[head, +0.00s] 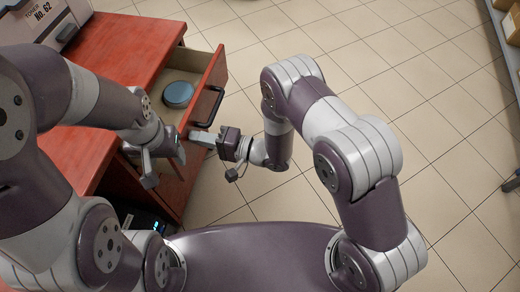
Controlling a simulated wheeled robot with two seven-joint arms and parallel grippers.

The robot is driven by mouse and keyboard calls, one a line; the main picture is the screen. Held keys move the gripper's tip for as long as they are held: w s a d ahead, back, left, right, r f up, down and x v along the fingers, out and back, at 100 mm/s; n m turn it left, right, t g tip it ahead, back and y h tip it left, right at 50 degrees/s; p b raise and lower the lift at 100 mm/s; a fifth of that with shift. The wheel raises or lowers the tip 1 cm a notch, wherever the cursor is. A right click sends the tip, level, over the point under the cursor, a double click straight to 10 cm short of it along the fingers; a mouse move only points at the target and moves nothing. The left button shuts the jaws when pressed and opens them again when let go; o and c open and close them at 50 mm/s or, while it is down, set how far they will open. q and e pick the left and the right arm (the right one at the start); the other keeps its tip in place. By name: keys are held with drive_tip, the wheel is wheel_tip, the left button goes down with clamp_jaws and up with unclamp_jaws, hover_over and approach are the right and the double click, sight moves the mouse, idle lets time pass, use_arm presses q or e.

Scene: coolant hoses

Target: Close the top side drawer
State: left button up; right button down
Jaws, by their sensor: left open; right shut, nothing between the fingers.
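The top side drawer (216,68) of the red wooden desk is pulled out, with its front panel standing away from the desk. A black bar handle (217,105) is on the panel's outer face. A round blue tin (178,94) lies inside the drawer. My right gripper (199,138) is shut and empty, its fingertips pointing left at the near end of the drawer front; I cannot tell whether they touch it. My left gripper (165,169) is open and empty, beside the near side of the drawer, below the desktop's height. My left arm hides part of the desk.
A printer-like box labelled "No. 62" (50,22) stands on the desktop (120,45) at the top left. A dark device with a small light (150,222) sits low under the desk. Tiled floor (330,45) to the right is clear up to shelving at the right edge.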

drive_tip(key=b+x, duration=0.3)
drive_tip(key=x, duration=1.1)
drive_tip(key=shift+a+f, duration=0.15)
drive_tip(key=shift+a, duration=0.05)
drive_tip(key=shift+w+a+b, duration=0.25)
drive_tip(key=shift+a+b, duration=0.15)
drive_tip(key=shift+a, duration=0.3)
drive_tip(key=shift+w+a+r, duration=0.1)
drive_tip(key=shift+r, duration=0.35)
